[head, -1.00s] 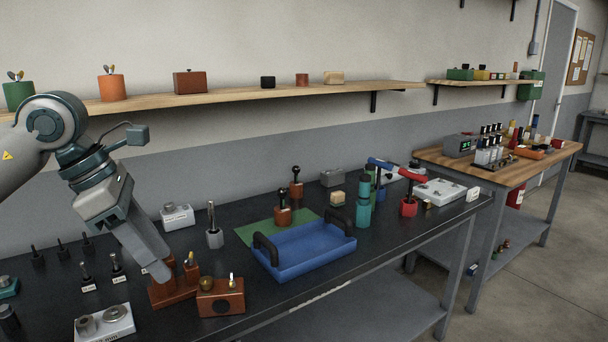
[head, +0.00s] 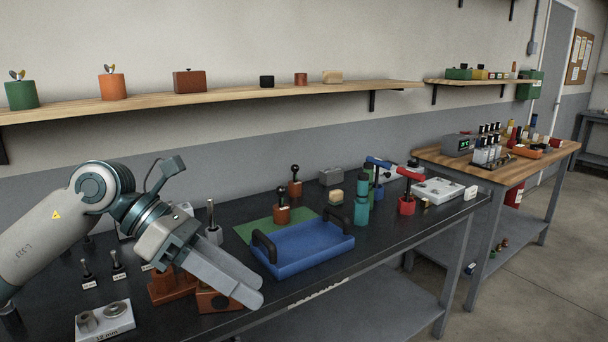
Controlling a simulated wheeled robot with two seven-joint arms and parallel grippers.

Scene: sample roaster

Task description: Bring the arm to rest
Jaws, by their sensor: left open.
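My left arm comes in from the left, low over the black bench (head: 375,262). My left gripper (head: 252,292) is open and empty, with its fingers pointing to the lower right. In the picture the fingers pass in front of the brown block with a dark round opening (head: 208,301) and partly hide it. I cannot tell whether they touch it. A second reddish-brown block (head: 168,287) stands just left of the fingers. My right gripper is not in view.
A blue tray (head: 312,262) with dark handles lies right of the gripper, partly on a green mat (head: 252,232). Teal cylinders (head: 361,211) and a red-handled tool (head: 407,205) stand farther right. A grey plate with metal parts (head: 105,321) is front left. The bench's front right is clear.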

